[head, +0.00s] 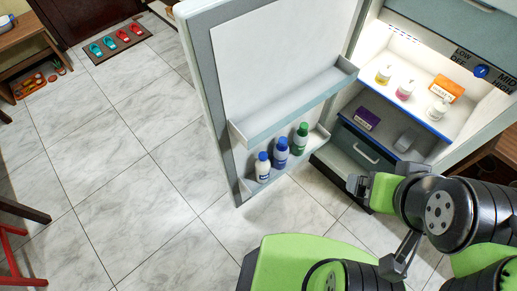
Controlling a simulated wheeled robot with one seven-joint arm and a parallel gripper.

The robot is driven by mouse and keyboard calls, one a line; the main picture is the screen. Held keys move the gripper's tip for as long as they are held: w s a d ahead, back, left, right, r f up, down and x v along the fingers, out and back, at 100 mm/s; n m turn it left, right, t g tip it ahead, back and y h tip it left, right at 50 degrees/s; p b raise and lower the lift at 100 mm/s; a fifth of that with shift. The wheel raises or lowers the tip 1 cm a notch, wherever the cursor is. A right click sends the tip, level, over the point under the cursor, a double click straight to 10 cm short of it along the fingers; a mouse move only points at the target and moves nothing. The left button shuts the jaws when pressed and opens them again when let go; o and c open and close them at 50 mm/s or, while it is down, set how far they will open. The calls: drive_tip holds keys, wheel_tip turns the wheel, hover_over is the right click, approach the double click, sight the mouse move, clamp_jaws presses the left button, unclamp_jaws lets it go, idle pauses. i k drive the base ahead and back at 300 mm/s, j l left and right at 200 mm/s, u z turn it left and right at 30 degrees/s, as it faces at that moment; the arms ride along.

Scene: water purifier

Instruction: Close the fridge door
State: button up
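The fridge door (287,62) stands wide open at the top middle of the head view. Its inner side faces me, with door shelves holding several bottles, such as a blue-capped white bottle (262,168). The fridge body (445,120) is at the right, lit inside, with small bottles and boxes on its shelves. My gripper (356,184) is at the lower right, in front of the fridge's lower drawer and right of the door. It appears apart from the door. Its fingers are small and partly hidden by the view angle, so I cannot tell their opening.
A lower drawer (350,165) projects at the fridge's bottom. Clear tiled floor (130,170) lies left of the door. A doormat with slippers (118,43) and a wooden bench (28,37) are at the far left. A red-legged stool (18,245) stands at the lower left edge.

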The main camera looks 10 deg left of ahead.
sight(260, 69)
drive_tip(key=k+j+z, duration=0.2)
drive_tip(key=j, duration=0.35)
drive_tip(key=k+j+z, duration=0.25)
drive_tip(key=j, duration=0.2)
drive_tip(key=k+j+z, duration=0.2)
drive_tip(key=k+j, duration=0.15)
drive_tip(key=j+z, duration=0.2)
drive_tip(key=j, duration=0.45)
drive_tip(key=j+z, duration=0.25)
drive_tip(key=j, duration=0.45)
drive_tip(key=k+j+z, duration=0.2)
drive_tip(key=j, duration=0.45)
drive_tip(key=i+j+z, duration=0.15)
drive_tip(key=j, duration=0.2)
drive_tip(key=i+j+z, duration=0.15)
drive_tip(key=j, duration=0.25)
drive_tip(key=i+j+u, duration=0.1)
drive_tip(key=u, duration=2.35)
